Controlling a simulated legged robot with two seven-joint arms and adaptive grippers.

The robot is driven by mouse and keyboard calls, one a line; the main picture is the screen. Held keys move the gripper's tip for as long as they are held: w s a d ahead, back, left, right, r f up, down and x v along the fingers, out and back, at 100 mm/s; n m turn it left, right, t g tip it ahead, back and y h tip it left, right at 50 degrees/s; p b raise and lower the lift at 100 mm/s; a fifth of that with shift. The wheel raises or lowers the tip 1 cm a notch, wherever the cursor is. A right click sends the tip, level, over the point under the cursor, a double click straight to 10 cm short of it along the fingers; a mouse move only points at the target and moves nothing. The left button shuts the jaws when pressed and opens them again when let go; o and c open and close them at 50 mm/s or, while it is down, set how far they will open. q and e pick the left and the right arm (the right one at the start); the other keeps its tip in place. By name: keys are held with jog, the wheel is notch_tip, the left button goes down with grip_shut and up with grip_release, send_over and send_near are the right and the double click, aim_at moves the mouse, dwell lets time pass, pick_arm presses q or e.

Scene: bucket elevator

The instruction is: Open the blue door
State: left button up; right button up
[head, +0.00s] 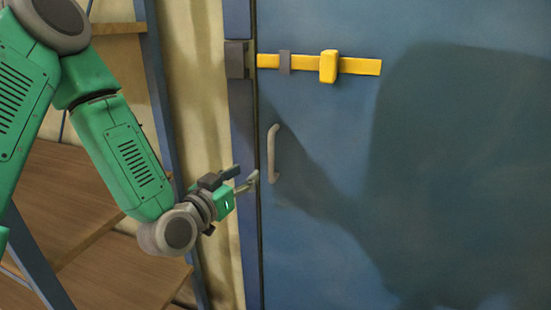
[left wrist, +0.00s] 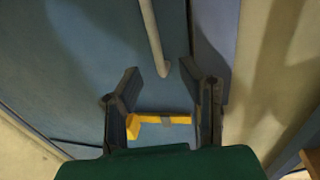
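The blue door (head: 330,230) fills the right of the head view and appears closed against its blue frame (head: 243,130). A grey vertical handle (head: 272,153) is on its left side; it also shows in the left wrist view (left wrist: 153,38). Above it is a yellow sliding latch (head: 328,66), also in the left wrist view (left wrist: 150,119). Its left end stops at the door's edge, beside a dark bracket (head: 236,60) on the frame. My left gripper (head: 246,176) is open and empty, just left of the handle's lower end and apart from it. My right gripper is not in view.
Wooden shelves (head: 90,190) with blue posts (head: 170,120) stand on the left, close behind my left arm. A cream wall (head: 195,60) lies between the shelves and the door frame. The door's front is clear apart from handle and latch; a large shadow falls on it.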

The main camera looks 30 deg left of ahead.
aim_at(270, 157)
pick_arm(q)
jog(key=w, duration=0.6)
jog(key=w+p, duration=0.1)
jog(key=w, duration=0.3)
jog(key=shift+d+r, duration=0.15)
jog(key=shift+d, duration=0.15)
jog(key=shift+w+a, duration=0.1)
jog(key=shift+w, duration=0.15)
jog(key=shift+w+a, duration=0.3)
jog(key=shift+d, duration=0.3)
grip_shut()
